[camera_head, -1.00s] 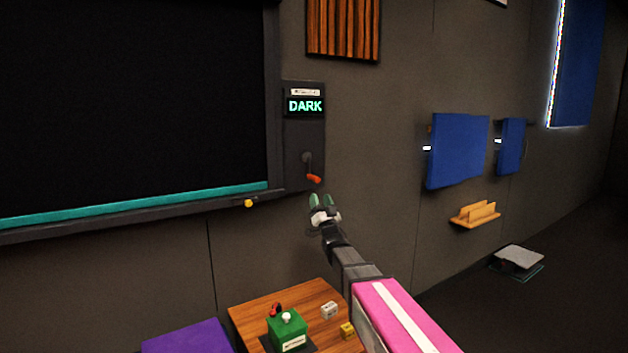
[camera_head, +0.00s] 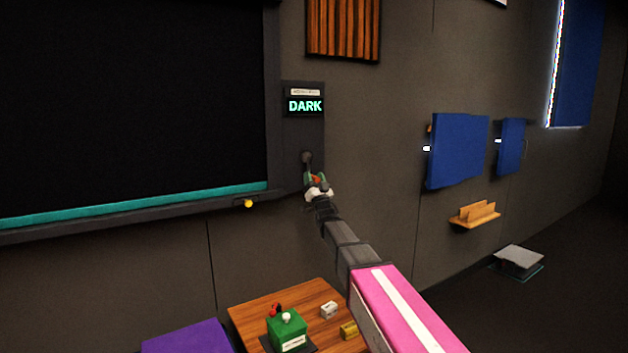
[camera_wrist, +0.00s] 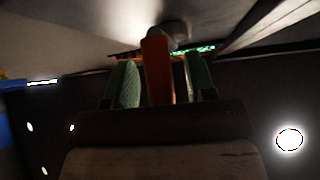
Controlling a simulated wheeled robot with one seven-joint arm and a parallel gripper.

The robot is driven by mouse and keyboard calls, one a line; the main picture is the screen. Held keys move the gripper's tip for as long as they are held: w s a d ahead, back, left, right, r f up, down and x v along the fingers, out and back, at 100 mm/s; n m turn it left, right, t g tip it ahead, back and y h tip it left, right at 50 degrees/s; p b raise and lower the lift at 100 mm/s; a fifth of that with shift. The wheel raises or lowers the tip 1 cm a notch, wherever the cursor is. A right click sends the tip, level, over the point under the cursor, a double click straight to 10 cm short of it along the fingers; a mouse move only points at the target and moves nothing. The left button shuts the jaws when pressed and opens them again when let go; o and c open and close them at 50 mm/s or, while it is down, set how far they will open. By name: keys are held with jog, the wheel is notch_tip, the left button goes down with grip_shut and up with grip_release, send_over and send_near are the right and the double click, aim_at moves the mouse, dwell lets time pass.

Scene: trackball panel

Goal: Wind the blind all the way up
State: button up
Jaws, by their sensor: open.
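The blind (camera_head: 130,95) is a large black sheet with a teal bottom bar (camera_head: 130,205), at left in the head view. It hangs down to near the lower edge of its frame. A dark panel beside it has a display (camera_head: 305,106) reading DARK. Below the display is a crank (camera_head: 307,158) with an orange handle. My gripper (camera_head: 317,180) is at the handle. In the wrist view the orange handle (camera_wrist: 158,68) stands between the two green fingers of my gripper (camera_wrist: 158,85), with gaps showing on both sides.
A yellow knob (camera_head: 249,203) sits on the frame's lower edge. A wooden table (camera_head: 260,306) below holds a green box (camera_head: 287,328) and small blocks. Blue panels (camera_head: 458,150) and an orange wall rack (camera_head: 474,214) are at right.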

grip_shut()
jog(key=shift+w+d+n+y, duration=0.1)
jog(key=shift+n+y, duration=0.2)
jog(key=shift+n, duration=0.1)
jog(key=w+d+r+n+g+y, duration=0.25)
jog(key=n+g+y, duration=0.45)
jog(key=n, duration=0.5)
jog(key=w+d+r+n+g+y, duration=0.1)
jog(key=d+n+g+y, duration=0.25)
jog(key=n+g, duration=0.65)
notch_tip(320, 180, up, 8)
jog(key=a+n+g+h, duration=0.1)
jog(key=n+g+h, duration=0.3)
jog(key=n, duration=0.9)
jog(key=shift+s+a+r+h, duration=0.25)
jog(key=shift+s+a+h, duration=0.05)
jog(key=shift+h, duration=1.55)
